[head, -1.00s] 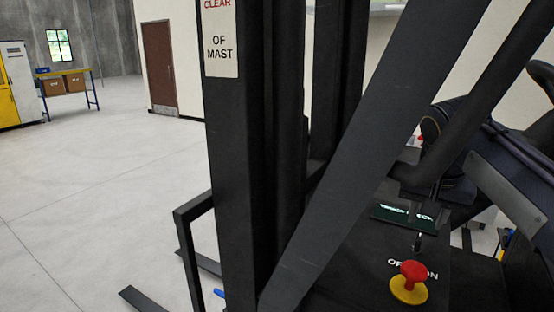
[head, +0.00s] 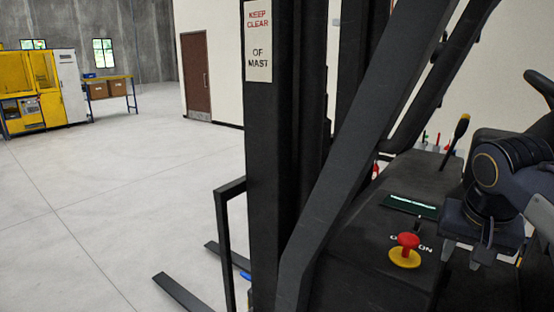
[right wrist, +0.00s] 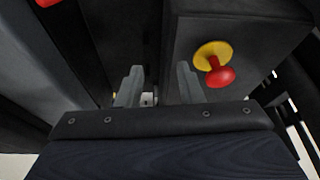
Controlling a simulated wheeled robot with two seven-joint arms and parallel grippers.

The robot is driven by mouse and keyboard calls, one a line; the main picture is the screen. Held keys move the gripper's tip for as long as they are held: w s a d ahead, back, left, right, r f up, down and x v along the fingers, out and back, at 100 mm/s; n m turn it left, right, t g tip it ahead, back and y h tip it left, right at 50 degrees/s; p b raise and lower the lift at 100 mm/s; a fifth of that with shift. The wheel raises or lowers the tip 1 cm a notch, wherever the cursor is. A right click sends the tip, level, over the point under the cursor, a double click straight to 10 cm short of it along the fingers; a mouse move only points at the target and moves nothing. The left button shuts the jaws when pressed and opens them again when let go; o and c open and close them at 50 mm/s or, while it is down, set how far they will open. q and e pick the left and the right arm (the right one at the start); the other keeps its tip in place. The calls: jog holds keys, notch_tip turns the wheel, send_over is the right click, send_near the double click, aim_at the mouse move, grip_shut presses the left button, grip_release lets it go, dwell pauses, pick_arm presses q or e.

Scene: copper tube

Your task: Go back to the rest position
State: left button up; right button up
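My right gripper (head: 480,246) is at the right of the head view, beside the dark forklift console (head: 375,262). In the right wrist view its two fingers (right wrist: 158,88) stand apart with nothing between them. A red mushroom button on a yellow base (head: 406,250) sits on the console, left of the gripper and apart from it. The button also shows in the right wrist view (right wrist: 220,76), right of the fingers. My left gripper is not in view.
The forklift mast (head: 270,180) and a slanted post (head: 345,160) stand close in front. A lever with a yellow-tipped knob (head: 456,138) rises behind the console. Fork tines (head: 180,292) lie low at left. The floor (head: 110,210) at left is clear. A yellow machine (head: 30,85) stands far back.

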jog(key=s+a+f+n+t+y, duration=0.1)
jog(key=s+a+f+n+y, duration=0.1)
jog(key=s+a+f, duration=0.4)
jog(key=s+a+f+n+t+y, duration=0.1)
jog(key=s+a+f+n+y, duration=0.1)
jog(key=s+a+f, duration=0.5)
jog(key=s+f+y, duration=0.1)
jog(key=s+f, duration=0.2)
jog(key=f, duration=0.2)
jog(key=shift+s+a+f+n+y, duration=0.25)
jog(key=shift+s+n+y, duration=0.15)
